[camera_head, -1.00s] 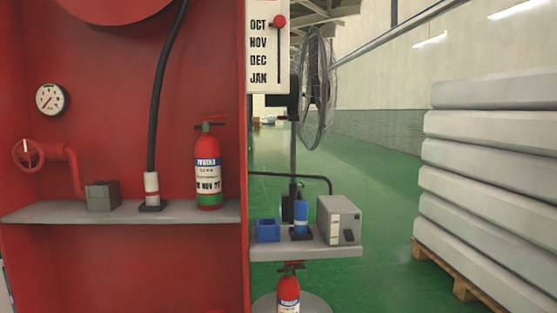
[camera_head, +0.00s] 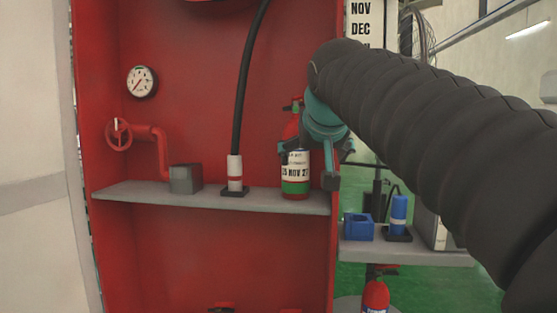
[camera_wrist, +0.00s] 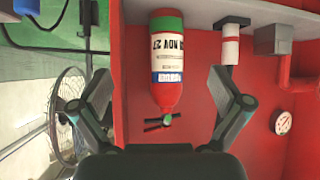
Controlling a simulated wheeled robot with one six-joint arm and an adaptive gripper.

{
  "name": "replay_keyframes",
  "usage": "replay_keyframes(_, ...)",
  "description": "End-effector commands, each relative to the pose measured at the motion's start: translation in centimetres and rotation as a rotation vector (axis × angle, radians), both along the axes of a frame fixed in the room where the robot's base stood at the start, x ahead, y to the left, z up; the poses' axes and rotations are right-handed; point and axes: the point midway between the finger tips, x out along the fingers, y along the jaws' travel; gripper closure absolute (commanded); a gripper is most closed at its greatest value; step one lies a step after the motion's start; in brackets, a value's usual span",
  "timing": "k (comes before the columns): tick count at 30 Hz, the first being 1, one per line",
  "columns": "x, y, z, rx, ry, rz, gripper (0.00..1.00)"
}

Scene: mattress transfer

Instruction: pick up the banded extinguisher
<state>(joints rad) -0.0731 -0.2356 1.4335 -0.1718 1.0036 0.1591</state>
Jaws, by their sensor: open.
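The red extinguisher with a green band (camera_head: 295,188) and a dated white label stands upright on the grey shelf in the red cabinet. My gripper (camera_head: 312,160) is in front of its upper part and hides some of it in the head view. In the wrist view the extinguisher (camera_wrist: 168,60) appears upside down, between the two spread fingers of my gripper (camera_wrist: 162,88). The fingers are open and appear apart from it. I cannot tell how deep between them it stands.
A hose nozzle (camera_head: 235,175) and a grey block (camera_head: 186,179) share the shelf (camera_head: 150,195). The cabinet's right wall is close to the extinguisher. A side shelf (camera_head: 430,258) holds a blue holder (camera_head: 358,227) and a blue cylinder (camera_head: 398,213). Another extinguisher (camera_head: 375,296) stands below.

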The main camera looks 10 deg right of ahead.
Motion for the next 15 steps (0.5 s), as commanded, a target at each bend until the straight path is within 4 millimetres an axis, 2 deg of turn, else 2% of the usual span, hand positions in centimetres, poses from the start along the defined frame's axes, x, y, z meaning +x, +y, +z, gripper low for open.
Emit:
replay_keyframes(1,1.4,0.3,1.4,0.001,-0.033,-0.004,0.00)
replay_keyframes(3,2.7,0.4,3.5,0.003,-0.074,-0.013,0.00)
replay_keyframes(7,4.2,0.7,6.3,0.008,-0.132,-0.024,0.00)
replay_keyframes(11,4.9,0.9,7.7,0.013,-0.160,-0.030,0.00)
replay_keyframes(15,5.9,0.8,7.8,0.014,-0.168,-0.033,0.00)
